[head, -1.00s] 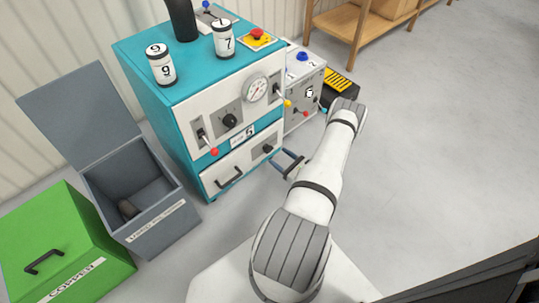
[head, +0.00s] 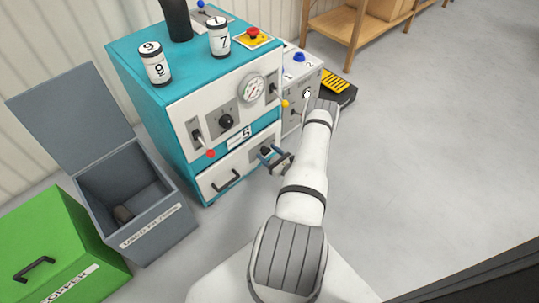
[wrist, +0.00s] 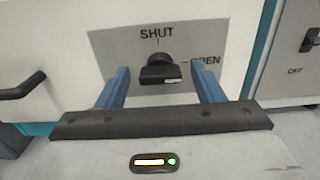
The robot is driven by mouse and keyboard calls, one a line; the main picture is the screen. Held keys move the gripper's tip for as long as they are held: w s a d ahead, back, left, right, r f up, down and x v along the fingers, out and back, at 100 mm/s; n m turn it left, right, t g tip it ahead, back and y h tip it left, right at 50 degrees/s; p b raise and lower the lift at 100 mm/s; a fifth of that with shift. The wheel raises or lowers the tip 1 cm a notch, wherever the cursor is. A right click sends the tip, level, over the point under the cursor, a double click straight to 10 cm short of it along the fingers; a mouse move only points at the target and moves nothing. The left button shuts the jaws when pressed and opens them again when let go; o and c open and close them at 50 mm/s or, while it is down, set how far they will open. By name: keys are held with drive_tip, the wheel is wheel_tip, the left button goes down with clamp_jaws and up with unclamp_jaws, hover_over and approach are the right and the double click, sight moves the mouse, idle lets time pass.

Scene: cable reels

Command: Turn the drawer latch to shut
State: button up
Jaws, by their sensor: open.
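The drawer latch is a black knob (wrist: 158,72) on a grey plate marked SHUT above and OPEN to the right. Its white mark is at the right end of its bar, on the OPEN side. In the head view my gripper partly covers the latch. The drawer (head: 212,182) looks pushed in flush with the teal cabinet (head: 170,140). My gripper (head: 271,156) is open in front of the latch. In the wrist view its blue fingers (wrist: 163,76) stand left and right of the knob, with gaps on both sides.
A black drawer handle (wrist: 22,84) is left of the latch. Levers and a dial (head: 226,122) are above the drawer. A grey machine (head: 295,105) stands to the right, and an open grey bin (head: 165,222) and a green bin (head: 75,240) to the left. The floor at right is clear.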

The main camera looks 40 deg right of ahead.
drive_tip(key=shift+c, duration=0.2)
drive_tip(key=c, duration=0.9)
drive_tip(key=shift+n, duration=9)
